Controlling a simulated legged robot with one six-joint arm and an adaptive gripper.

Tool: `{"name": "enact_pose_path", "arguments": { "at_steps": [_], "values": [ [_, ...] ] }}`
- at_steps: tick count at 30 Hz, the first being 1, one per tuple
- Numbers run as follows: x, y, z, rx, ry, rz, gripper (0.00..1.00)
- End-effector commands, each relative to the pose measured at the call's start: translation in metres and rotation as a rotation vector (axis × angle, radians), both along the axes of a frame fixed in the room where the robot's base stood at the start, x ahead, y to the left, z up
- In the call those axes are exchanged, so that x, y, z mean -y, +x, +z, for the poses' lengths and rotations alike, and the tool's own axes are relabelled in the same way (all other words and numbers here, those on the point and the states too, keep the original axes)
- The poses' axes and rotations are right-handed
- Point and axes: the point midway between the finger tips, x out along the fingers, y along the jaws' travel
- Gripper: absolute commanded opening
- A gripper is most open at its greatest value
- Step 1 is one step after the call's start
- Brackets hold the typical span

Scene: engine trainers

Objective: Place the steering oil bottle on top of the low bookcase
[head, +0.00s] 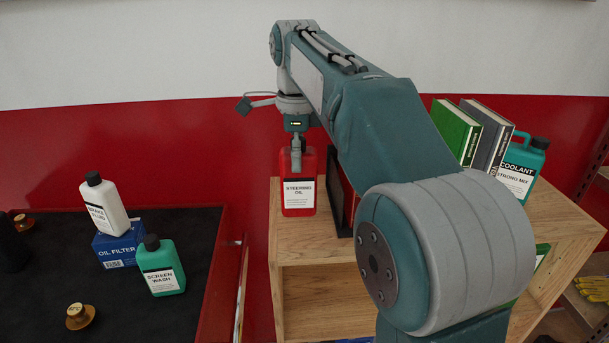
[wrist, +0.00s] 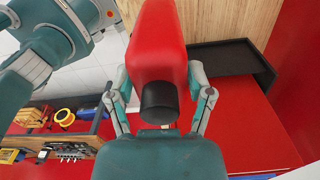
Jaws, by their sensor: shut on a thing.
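The red steering oil bottle (head: 298,197) is upright at the left end of the low bookcase (head: 328,246), with its label facing me. My gripper (head: 296,145) is above it, pointing down and shut on its upper part. In the wrist view the gripper's fingers (wrist: 158,88) lie on both sides of the red bottle (wrist: 160,45), near its black cap. In the head view the bottle's base appears over the bookcase top. I cannot tell whether it touches the wood or hangs just above it.
A dark upright frame (head: 338,205) stands close right of the bottle. Green and grey books (head: 455,130) and a coolant bottle (head: 520,168) stand farther right. The dark bench (head: 45,280) at left holds a white bottle (head: 105,207), oil filter box (head: 118,245) and screen wash (head: 160,266).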

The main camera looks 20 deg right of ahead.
Motion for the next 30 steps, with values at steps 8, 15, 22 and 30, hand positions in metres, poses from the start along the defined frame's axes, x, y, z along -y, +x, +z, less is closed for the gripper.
{"name": "enact_pose_path", "arguments": {
  "at_steps": [8, 15, 22, 30],
  "values": [
    [0.017, 0.011, -0.031, -0.003, 0.0, 0.0, 0.06],
    [0.016, 0.01, -0.053, 0.001, 0.0, 0.001, 0.06],
    [0.016, 0.011, -0.053, 0.001, 0.001, 0.0, 0.06],
    [0.016, 0.011, -0.055, 0.0, 0.0, 0.0, 1.0]
  ]
}}
